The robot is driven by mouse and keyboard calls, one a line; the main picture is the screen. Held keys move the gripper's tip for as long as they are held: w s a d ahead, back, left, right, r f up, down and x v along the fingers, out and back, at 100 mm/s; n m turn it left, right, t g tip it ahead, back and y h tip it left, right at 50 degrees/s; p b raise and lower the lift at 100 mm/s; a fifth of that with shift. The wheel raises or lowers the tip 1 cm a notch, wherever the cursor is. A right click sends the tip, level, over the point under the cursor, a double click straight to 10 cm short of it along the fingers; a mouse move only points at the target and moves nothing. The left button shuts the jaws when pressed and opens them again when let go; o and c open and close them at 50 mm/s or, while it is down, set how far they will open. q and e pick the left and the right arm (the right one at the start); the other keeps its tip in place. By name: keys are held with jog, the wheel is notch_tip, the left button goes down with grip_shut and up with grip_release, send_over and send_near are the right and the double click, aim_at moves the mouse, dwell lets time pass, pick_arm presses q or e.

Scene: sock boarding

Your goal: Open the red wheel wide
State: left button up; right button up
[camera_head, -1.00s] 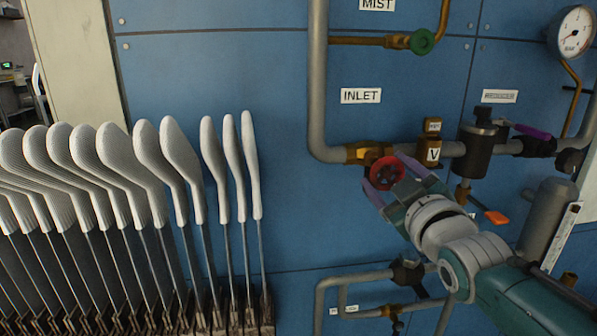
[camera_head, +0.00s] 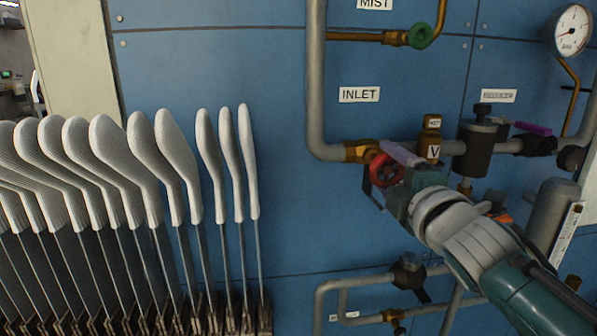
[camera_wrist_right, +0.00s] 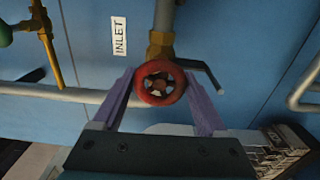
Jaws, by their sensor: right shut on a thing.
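The red wheel (camera_head: 384,171) sits on a brass valve (camera_head: 362,151) on the pipe below the INLET label. My right gripper (camera_head: 380,174) reaches it from the lower right, with one purple finger above the wheel and the other below it, partly hidden. In the right wrist view, the red wheel (camera_wrist_right: 160,98) sits between the two purple fingers, and my right gripper (camera_wrist_right: 159,80) is shut on its rim. My left gripper is in neither view.
Several white sock forms (camera_head: 172,150) stand in a rack at the left. A green-knobbed valve (camera_head: 421,36) is above. A dark cylinder (camera_head: 480,150) with a purple lever (camera_head: 533,128) and a gauge (camera_head: 571,31) are to the right. The blue panel left of the wheel is clear.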

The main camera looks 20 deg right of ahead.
jog(key=shift+f+n+b, duration=0.15)
jog(key=shift+n+b, duration=0.15)
jog(key=shift+n, duration=0.9)
jog(key=o, duration=1.3)
jog(key=p+v, duration=0.1)
jog(key=v, duration=0.9)
jog(key=shift+d, duration=0.1)
